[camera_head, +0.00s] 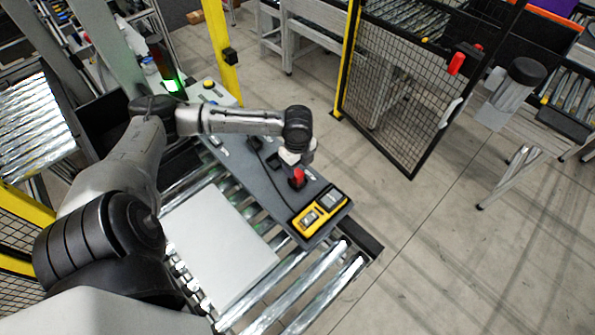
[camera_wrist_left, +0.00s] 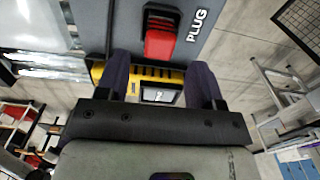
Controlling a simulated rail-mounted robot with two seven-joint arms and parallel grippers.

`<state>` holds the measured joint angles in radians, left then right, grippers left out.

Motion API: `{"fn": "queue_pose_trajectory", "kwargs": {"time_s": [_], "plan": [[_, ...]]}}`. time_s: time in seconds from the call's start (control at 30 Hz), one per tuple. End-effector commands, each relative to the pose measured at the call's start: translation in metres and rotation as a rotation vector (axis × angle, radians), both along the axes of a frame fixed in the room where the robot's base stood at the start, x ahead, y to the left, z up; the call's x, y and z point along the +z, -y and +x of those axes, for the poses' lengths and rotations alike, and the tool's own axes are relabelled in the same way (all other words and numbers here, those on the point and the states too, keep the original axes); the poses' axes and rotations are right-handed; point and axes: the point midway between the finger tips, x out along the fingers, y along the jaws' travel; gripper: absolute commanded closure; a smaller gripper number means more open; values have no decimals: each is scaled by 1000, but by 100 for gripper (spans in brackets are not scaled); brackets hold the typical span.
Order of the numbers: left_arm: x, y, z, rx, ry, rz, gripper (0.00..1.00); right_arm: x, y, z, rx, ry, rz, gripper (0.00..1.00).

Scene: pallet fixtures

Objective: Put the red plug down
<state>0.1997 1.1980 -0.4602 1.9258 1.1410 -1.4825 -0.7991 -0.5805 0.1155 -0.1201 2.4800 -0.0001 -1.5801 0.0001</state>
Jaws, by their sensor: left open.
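The red plug (camera_head: 298,178) stands on the grey panel (camera_head: 262,180) in the head view, just below my left gripper (camera_head: 298,164). In the left wrist view the red plug (camera_wrist_left: 160,40) sits at a dark recess beside the printed word PLUG. My left gripper (camera_wrist_left: 160,68) is open, its two dark fingers spread apart. The plug shows beyond the gap between the fingertips, with no finger seen touching it. Whether the plug is fully seated in the recess cannot be told. My right gripper is not in view.
A yellow meter-like device (camera_head: 318,210) lies on the panel's near right end, close to the plug. A pale flat plate (camera_head: 219,246) lies beside the panel on the roller conveyor (camera_head: 292,309). A mesh fence (camera_head: 392,84) stands at the back, with open floor before it.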

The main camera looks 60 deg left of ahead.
Motion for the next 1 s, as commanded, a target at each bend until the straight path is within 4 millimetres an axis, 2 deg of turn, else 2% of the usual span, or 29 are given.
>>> {"fn": "queue_pose_trajectory", "kwargs": {"time_s": [0.2,0.4,0.6,1.0], "plan": [[38,0,1,0,3,0,39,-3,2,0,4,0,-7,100],[60,0,1,0,1,-1,39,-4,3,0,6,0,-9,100],[69,0,0,1,0,-1,39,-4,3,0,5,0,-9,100],[69,0,0,1,-1,-1,39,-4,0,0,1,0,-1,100]]}}
